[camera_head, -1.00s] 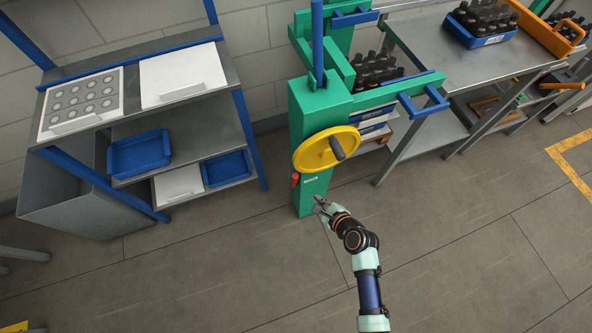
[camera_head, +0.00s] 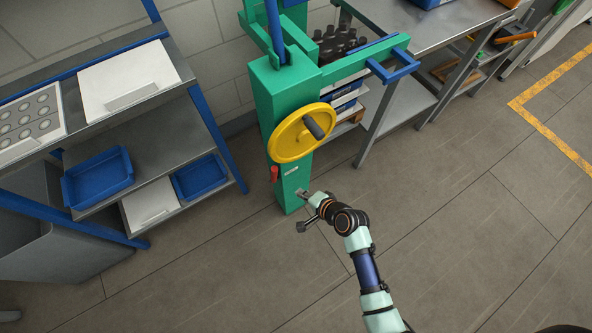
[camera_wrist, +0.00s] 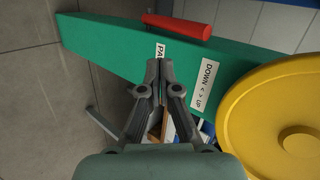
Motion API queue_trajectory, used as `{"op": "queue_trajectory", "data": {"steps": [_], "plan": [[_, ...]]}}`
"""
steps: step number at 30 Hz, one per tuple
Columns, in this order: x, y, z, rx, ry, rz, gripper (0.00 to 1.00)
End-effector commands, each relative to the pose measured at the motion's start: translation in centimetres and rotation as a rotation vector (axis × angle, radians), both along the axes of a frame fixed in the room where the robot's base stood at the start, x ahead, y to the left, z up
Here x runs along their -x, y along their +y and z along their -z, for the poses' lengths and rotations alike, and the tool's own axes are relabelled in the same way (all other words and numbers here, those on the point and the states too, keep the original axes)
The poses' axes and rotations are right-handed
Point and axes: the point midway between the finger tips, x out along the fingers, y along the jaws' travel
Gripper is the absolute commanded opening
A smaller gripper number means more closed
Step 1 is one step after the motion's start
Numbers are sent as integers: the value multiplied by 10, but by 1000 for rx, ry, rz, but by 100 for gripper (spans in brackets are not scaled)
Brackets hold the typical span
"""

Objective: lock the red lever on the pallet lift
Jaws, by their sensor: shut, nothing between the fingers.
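The green pallet lift (camera_head: 287,95) stands upright in the middle of the head view, with a yellow handwheel (camera_head: 299,133) on its front. The red lever (camera_head: 274,174) is on the left side of the column, below the wheel. In the wrist view the red lever (camera_wrist: 178,26) lies along the far edge of the green column. My gripper (camera_head: 303,194) is in front of the lower column, to the right of and below the lever. In the wrist view my gripper (camera_wrist: 160,66) is shut and empty, its tips over the column beside a partly hidden label, apart from the lever.
Left of the lift stands a grey shelf (camera_head: 150,150) with blue trays (camera_head: 98,178). A metal table (camera_head: 405,30) is to the right. Dark bottles (camera_head: 338,42) sit in crates on the lift. The floor in front is clear.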

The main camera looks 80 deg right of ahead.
Motion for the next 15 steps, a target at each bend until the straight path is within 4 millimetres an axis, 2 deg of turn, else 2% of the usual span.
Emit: {"op": "queue_trajectory", "data": {"steps": [1, 10, 15], "plan": [[-7, -4, 11, 1, 1, -5, 0], [-50, -35, 52, 1, 0, -2, 0], [-73, -50, 47, 3, -1, -3, 0]]}}
